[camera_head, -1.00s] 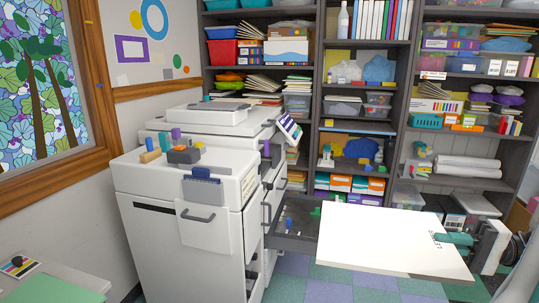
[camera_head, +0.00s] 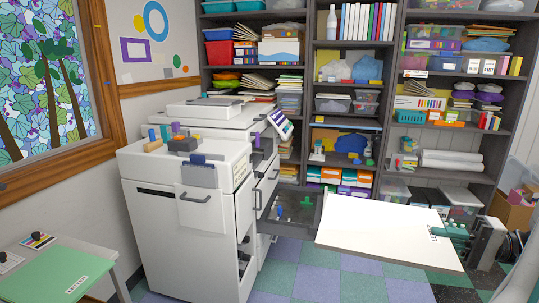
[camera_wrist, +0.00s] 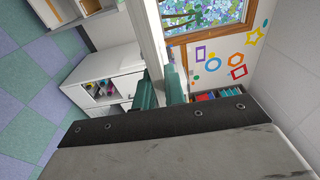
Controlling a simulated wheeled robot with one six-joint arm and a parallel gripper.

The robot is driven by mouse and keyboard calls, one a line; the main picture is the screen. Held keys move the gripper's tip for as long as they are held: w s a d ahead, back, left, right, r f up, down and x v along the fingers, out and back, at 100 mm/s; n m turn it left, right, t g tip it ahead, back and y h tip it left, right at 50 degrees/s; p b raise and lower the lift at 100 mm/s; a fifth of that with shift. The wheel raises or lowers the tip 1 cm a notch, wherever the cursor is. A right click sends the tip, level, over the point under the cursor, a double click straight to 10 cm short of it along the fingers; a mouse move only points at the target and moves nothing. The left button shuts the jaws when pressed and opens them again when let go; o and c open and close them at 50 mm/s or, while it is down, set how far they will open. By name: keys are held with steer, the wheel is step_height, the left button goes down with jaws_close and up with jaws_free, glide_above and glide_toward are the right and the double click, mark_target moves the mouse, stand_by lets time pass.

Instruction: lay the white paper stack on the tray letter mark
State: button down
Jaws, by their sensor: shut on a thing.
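The white paper stack (camera_head: 385,232) is a broad, flat white slab at the lower right of the head view, with small dark lettering near its right end. My gripper (camera_head: 450,231) is shut on that right end and holds the stack up, clear of the floor. In the wrist view the stack (camera_wrist: 150,40) shows edge-on as a pale strip between my teal fingers (camera_wrist: 160,92). The dark copier tray (camera_head: 284,227) is pulled out left of the stack, with green and blue pieces inside. The stack hides part of its right side. I cannot make out the letter mark.
The white copier (camera_head: 175,240) stands left of the tray, with blocks on top. A side table (camera_head: 105,262) with a green mat (camera_head: 60,276) is at lower left. Full shelves (camera_head: 390,95) line the back. Checkered floor (camera_head: 320,283) is clear in front.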

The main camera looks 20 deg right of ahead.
steer(key=shift+m+t+h, duration=0.7)
steer(key=shift+t, duration=0.1)
steer(key=w, duration=0.1)
steer(key=w+d, duration=0.1)
steer(key=w+d+f, duration=0.1)
steer(key=w, duration=0.1)
steer(key=shift+w+d+f, duration=0.1)
steer(key=w+a+f+m+h, duration=0.1)
steer(key=w+a+f, duration=0.3)
steer(key=w, duration=0.6)
steer(key=w+a+f, duration=0.2)
steer(key=w+f, duration=0.3)
steer(key=w, duration=0.5)
steer(key=w+a+f+t+h, duration=0.1)
steer(key=w+a+f, duration=0.1)
steer(key=a, duration=0.5)
steer(key=w+a+f+m+t+h, duration=0.1)
steer(key=w+a+f, duration=0.2)
steer(key=a+f, duration=0.2)
steer(key=w+a+f+m, duration=0.1)
steer(key=w+a+f, duration=0.2)
steer(key=a, duration=0.8)
steer(key=shift+f+t+h, duration=0.35)
steer(key=shift+t+h, duration=0.05)
steer(key=shift+d, duration=0.1)
